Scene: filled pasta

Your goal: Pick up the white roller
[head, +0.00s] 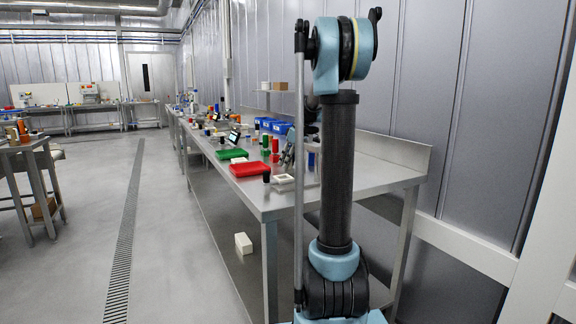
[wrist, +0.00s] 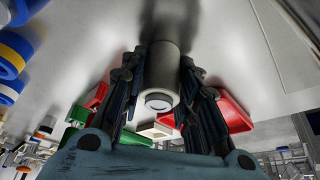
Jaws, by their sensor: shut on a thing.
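In the wrist view, a pale cylinder, the white roller (wrist: 160,75), sits between the two dark fingers of my gripper (wrist: 160,62). It looks grey in the shade, with a bright round end facing the camera. The fingers are shut on its sides. A grey metal surface fills the view beyond it; I cannot tell whether the roller touches it. In the head view my arm stands in front of the bench, and neither my gripper nor the held roller can be made out there.
The steel bench (head: 240,194) holds a red tray (head: 249,169), a green tray (head: 232,154), red cylinders (head: 275,148), blue bins (head: 272,125) and a white dish (head: 283,179). A metal wall runs behind it. A white block (head: 243,243) lies below. The aisle floor at left is clear.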

